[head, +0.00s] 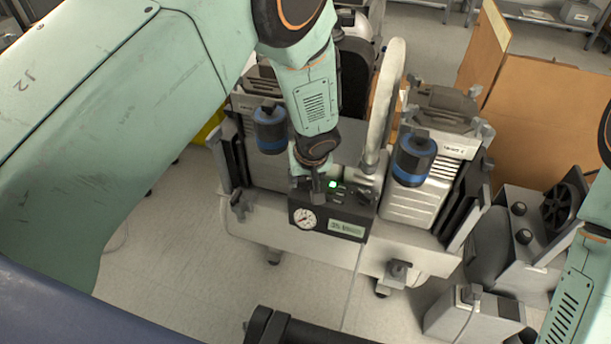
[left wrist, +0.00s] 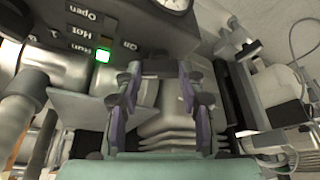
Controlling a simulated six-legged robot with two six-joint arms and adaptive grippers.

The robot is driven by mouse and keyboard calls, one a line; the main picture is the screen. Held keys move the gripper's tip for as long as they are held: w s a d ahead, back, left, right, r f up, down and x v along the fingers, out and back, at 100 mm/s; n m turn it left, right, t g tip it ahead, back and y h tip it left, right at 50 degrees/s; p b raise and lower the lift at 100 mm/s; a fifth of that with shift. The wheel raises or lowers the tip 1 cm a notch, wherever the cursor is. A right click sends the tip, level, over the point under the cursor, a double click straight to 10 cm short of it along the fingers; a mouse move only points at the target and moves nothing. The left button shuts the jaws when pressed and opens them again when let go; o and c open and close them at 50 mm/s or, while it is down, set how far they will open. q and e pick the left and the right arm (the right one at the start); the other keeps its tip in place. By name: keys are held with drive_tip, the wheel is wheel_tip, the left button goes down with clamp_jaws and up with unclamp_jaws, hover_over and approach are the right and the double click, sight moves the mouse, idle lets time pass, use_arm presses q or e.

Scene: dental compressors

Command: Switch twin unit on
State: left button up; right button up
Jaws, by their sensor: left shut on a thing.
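The twin unit (head: 408,205) stands on the floor in the middle of the head view, with two finned blocks and blue-banded canisters. Its dark control box (head: 330,215) at the front carries a round gauge (head: 304,218) and a display (head: 346,229) showing text. A green light (head: 332,184) is lit on its top; it also shows in the left wrist view (left wrist: 103,56) beside the label "Run". My left gripper (head: 317,186) points down at the box top, left of the light. Its fingers (left wrist: 162,95) are shut on a dark switch (left wrist: 162,66) at the "On/Off" label, mostly hidden.
A grey machine (head: 530,235) with knobs and a smaller grey box (head: 473,312) stand at the right. A brown cardboard panel (head: 540,115) stands behind. Open floor (head: 180,260) lies left of the unit. My right arm shows only at the right edge.

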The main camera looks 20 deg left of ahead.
use_arm(q)
drive_tip(key=shift+w, duration=0.1)
drive_tip(key=shift+c, duration=0.8)
drive_tip(key=shift+a+m, duration=0.1)
drive_tip(key=shift+m, duration=0.6)
drive_tip(key=shift+r+m+t+h, duration=0.1)
drive_tip(key=shift+m+t+h, duration=0.25)
drive_tip(key=shift+m, duration=0.25)
drive_tip(key=shift+a+r+m+h+p, duration=0.1)
drive_tip(key=shift+m+h+p, duration=0.4)
drive_tip(key=shift+m, duration=0.5)
drive_tip(key=shift+w+m+h+p, duration=0.1)
drive_tip(key=shift+m+h+p, duration=0.15)
drive_tip(key=shift+m+p, duration=0.75)
